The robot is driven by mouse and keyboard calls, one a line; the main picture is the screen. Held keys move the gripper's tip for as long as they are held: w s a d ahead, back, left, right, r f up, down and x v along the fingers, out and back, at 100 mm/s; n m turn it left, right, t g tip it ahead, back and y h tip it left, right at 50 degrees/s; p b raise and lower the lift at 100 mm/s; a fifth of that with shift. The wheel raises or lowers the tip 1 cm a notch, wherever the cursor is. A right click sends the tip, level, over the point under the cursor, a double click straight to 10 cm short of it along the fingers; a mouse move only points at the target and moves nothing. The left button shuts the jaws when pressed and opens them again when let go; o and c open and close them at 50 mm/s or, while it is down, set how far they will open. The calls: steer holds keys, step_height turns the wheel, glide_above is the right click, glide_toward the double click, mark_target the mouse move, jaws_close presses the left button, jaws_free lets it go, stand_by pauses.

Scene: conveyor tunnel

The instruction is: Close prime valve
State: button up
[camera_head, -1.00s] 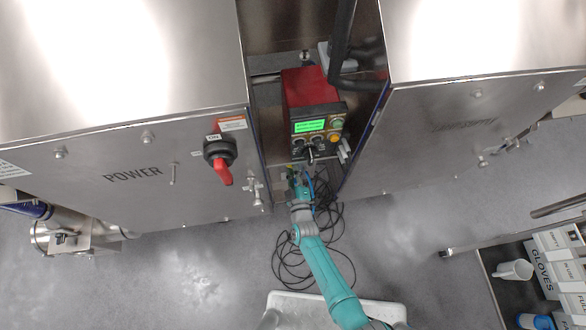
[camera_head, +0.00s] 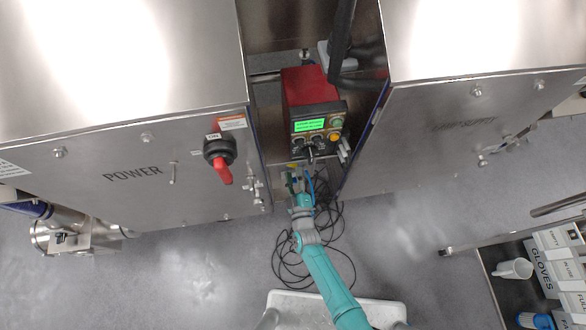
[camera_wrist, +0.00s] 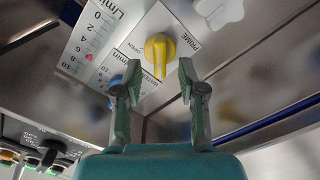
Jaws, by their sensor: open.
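The prime valve is a yellow knob (camera_wrist: 159,52) on a pale panel marked PRIME and OPEN in the wrist view. Its narrow handle points down in that picture, between my fingers. My gripper (camera_wrist: 154,78) is open, with one finger on each side of the knob's lower end. I cannot tell whether either finger touches it. In the head view my gripper (camera_head: 297,180) is at the low panel below the control box, and the knob is too small to make out there.
A flow scale (camera_wrist: 92,38) and a blue knob (camera_wrist: 117,80) are beside the valve. A red control box (camera_head: 312,90) with a green screen stands above my gripper. Steel cabinets flank the narrow gap. Black cables (camera_head: 285,262) lie on the floor.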

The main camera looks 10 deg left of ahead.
steer(key=v, duration=0.9)
steer(key=shift+s, duration=0.1)
steer(key=s+d+r+m+g+h, duration=0.1)
steer(key=s+d+r+m, duration=0.2)
steer(key=s+d+r, duration=0.4)
steer(key=s+d+r+m+h, duration=0.1)
steer(key=s+d+r+m, duration=0.25)
steer(key=s+d, duration=0.5)
steer(key=s+d+r+m+h, duration=0.1)
steer(key=s+r, duration=0.4)
steer(key=r, duration=0.5)
steer(key=s+d+r+m+g+h, duration=0.1)
steer(key=s+d+r+m+h, duration=0.1)
steer(key=s+r, duration=0.4)
step_height(320, 180, up, 4)
steer(key=d+m, duration=0.1)
steer(key=m, duration=0.1)
steer(key=shift+s+d+m, duration=0.2)
steer(key=shift+s+m, duration=0.05)
steer(key=shift+m, duration=0.1)
steer(key=shift+r, duration=0.15)
